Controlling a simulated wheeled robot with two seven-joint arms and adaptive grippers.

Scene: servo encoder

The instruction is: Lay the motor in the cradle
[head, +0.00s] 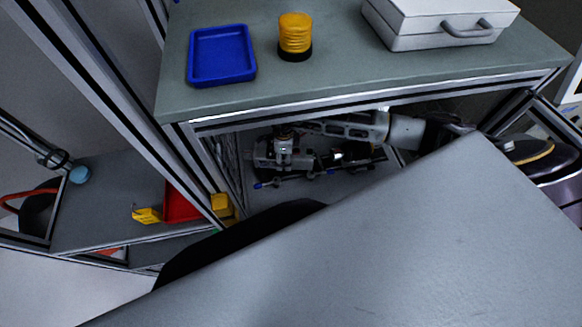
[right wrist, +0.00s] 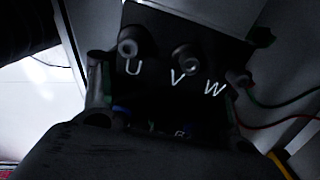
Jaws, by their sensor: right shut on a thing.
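My right arm reaches in from the right under the bench, and my right gripper (head: 285,158) is low on the shadowed lower level. It is small and dark in the head view. The right wrist view shows it close up, shut on a dark block marked U, V and W (right wrist: 180,55), which seems to be the motor. The block has round terminals, with green and red wires at its right. A low dark frame with blue tips (head: 295,180), possibly the cradle, lies just below the gripper. I cannot tell whether the motor touches it. My left gripper is not in view.
The bench top (head: 345,85) above holds a blue tray (head: 221,55), a yellow cylinder (head: 295,33) and a white case (head: 440,22). Metal posts frame the opening. A red bin (head: 180,203) stands at left. A large grey surface fills the near right and hides much.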

